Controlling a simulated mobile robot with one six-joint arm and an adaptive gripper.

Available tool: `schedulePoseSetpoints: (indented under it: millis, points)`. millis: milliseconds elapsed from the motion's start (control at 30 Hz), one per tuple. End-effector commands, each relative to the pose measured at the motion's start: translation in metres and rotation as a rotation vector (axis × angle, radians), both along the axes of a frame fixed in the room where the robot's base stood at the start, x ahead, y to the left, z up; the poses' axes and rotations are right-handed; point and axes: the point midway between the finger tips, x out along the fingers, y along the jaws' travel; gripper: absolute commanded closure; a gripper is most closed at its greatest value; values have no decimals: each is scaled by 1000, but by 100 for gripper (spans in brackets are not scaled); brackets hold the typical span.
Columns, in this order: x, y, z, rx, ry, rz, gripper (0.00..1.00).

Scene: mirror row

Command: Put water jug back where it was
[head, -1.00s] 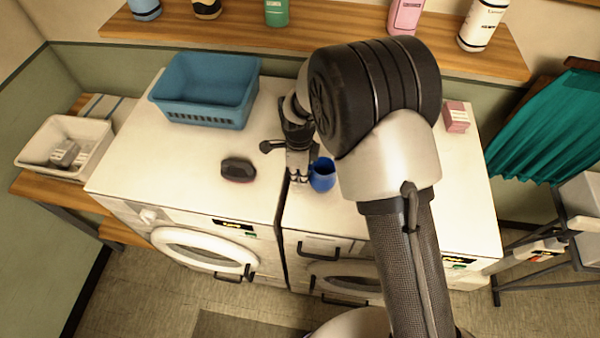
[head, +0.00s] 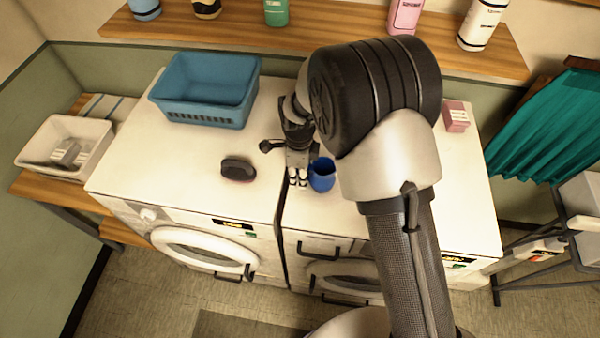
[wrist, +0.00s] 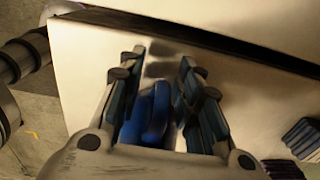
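The water jug is a small blue vessel (head: 321,176), seen from above in the head view. It is on the white top of the right-hand machine, near the seam between the two machines. My gripper (head: 298,181) is low, directly at the left side of the jug. In the wrist view, blue parts of the jug (wrist: 157,112) show between the two fingers of my gripper (wrist: 163,58). The fingers are apart, and a light gap shows beside the blue. I cannot tell whether either finger touches the jug. My arm hides part of the machine top to the right.
A dark oval object (head: 238,169) lies on the left machine top (head: 190,180). A blue basket (head: 207,107) stands behind it. A pink box (head: 456,116) is at the far right. A bottle shelf (head: 330,25) runs along the wall. The left machine's front area is clear.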

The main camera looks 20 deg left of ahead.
Motion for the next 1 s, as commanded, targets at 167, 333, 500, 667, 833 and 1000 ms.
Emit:
schedulePoseSetpoints:
  millis: [167,333,500,667,833,1000]
  points:
    - [1,1,31,4,-5,0,68]
    - [0,1,69,4,-4,0,68]
    - [0,1,101,3,-3,0,68]
    - [-1,1,117,1,-2,0,68]
    - [-2,1,121,0,0,0,68]
    - [-1,0,123,1,-1,3,68]
